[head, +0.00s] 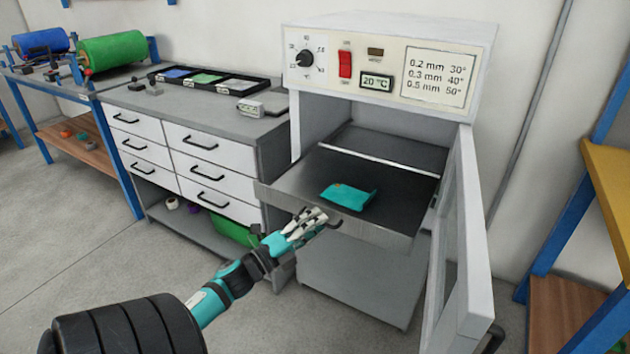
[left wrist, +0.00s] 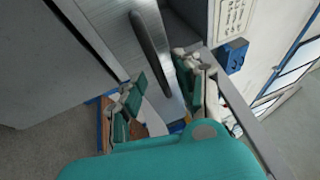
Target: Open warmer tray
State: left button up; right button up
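The warmer (head: 400,60) is a white box with a control panel, and its door (head: 465,250) stands open to the right. Its grey metal tray (head: 290,190) is pulled out of the opening. A teal piece (head: 348,197) with a small orange spot lies on the tray. My left gripper (head: 312,222) is at the tray's front edge, by its dark handle. In the left wrist view the dark handle (left wrist: 150,42) runs toward the gap between the spread fingers of my left gripper (left wrist: 160,82). Contact cannot be made out. My right gripper is not in view.
A drawer cabinet (head: 190,165) stands left of the warmer, with a sample case (head: 210,80) and a small device on top. Rolls of green (head: 112,50) and blue material are on a bench at far left. A blue-framed shelf (head: 570,220) stands at right. Floor at left is clear.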

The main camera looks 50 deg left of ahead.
pick_arm(q)
jog(key=v, duration=1.2)
dwell(0.3)
